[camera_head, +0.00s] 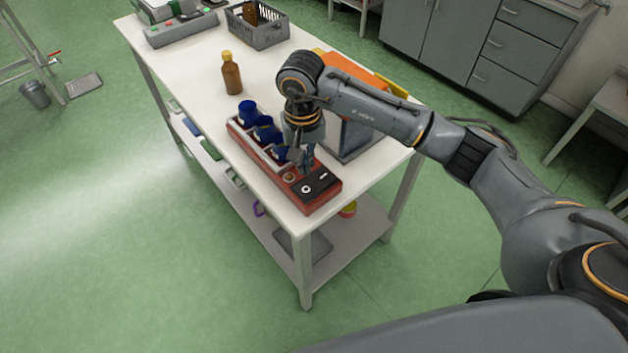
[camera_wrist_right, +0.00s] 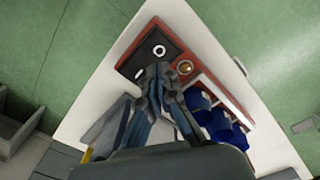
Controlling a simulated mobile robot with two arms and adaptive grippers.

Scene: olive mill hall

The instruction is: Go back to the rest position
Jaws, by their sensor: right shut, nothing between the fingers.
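My right gripper (camera_head: 302,158) hangs down over the front part of a red device with a black panel (camera_head: 318,184) on the white table. It is shut and empty. In the right wrist view my right gripper (camera_wrist_right: 157,72) shows with its fingertips close to the black panel (camera_wrist_right: 150,50); whether it touches the device I cannot tell. Several blue cups (camera_head: 263,128) stand in a row in the device's light tray, left of the gripper. They also show in the right wrist view (camera_wrist_right: 212,118). My left gripper is not in view.
A grey box with an orange top (camera_head: 352,141) stands close to the right of my gripper, under my forearm. A brown bottle (camera_head: 232,78), a grey crate (camera_head: 266,37) and a grey device (camera_head: 182,32) stand farther back on the white table (camera_head: 190,75). Green floor lies open at left.

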